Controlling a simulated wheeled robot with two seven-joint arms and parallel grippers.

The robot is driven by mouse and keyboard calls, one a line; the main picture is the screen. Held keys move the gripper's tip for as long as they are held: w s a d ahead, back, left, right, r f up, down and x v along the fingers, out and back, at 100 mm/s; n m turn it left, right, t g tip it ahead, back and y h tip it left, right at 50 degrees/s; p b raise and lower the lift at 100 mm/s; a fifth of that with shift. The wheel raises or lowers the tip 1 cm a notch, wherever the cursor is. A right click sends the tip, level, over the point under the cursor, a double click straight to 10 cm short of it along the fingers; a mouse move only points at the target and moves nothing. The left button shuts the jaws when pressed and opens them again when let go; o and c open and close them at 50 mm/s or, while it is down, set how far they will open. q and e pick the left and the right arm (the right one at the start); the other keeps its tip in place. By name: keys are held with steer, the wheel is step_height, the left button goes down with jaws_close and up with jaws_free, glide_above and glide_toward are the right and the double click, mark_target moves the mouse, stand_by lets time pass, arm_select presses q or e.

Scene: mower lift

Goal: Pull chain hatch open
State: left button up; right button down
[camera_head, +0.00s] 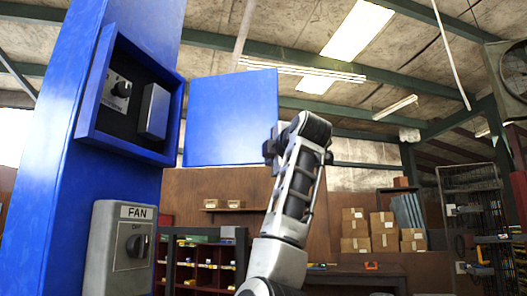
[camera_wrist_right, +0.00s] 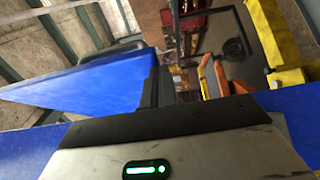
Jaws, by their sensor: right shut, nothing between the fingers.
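The blue hatch door (camera_head: 232,118) stands swung out to the right of an open blue box (camera_head: 88,108) on the blue column (camera_head: 45,180). Inside the box are a black knob (camera_head: 121,89) and a grey block (camera_head: 154,111). My right gripper (camera_head: 271,148) is at the door's right edge, shut with nothing held; I cannot tell whether it touches the door. In the right wrist view the blue door (camera_wrist_right: 80,82) lies left of the dark fingers (camera_wrist_right: 155,88). No chain can be made out. My left gripper is out of view.
A grey FAN switch box (camera_head: 122,250) is on the column below the open box. Shelves with bins (camera_head: 205,262), stacked cartons (camera_head: 385,232) and a wire rack (camera_head: 475,215) stand in the background. Yellow and orange parts (camera_wrist_right: 270,40) show in the right wrist view.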

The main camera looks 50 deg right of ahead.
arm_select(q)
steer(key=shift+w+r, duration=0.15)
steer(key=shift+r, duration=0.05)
arm_select(e)
steer(key=shift+w+d, duration=0.15)
steer(key=shift+d, duration=0.3)
arm_select(q)
steer(key=b, duration=0.1)
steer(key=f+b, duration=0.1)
steer(key=b, duration=0.1)
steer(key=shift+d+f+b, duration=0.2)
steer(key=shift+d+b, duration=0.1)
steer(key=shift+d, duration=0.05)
arm_select(e)
steer(key=v, duration=1.3)
steer(key=shift+s+d, duration=0.3)
steer(key=shift+w, duration=0.1)
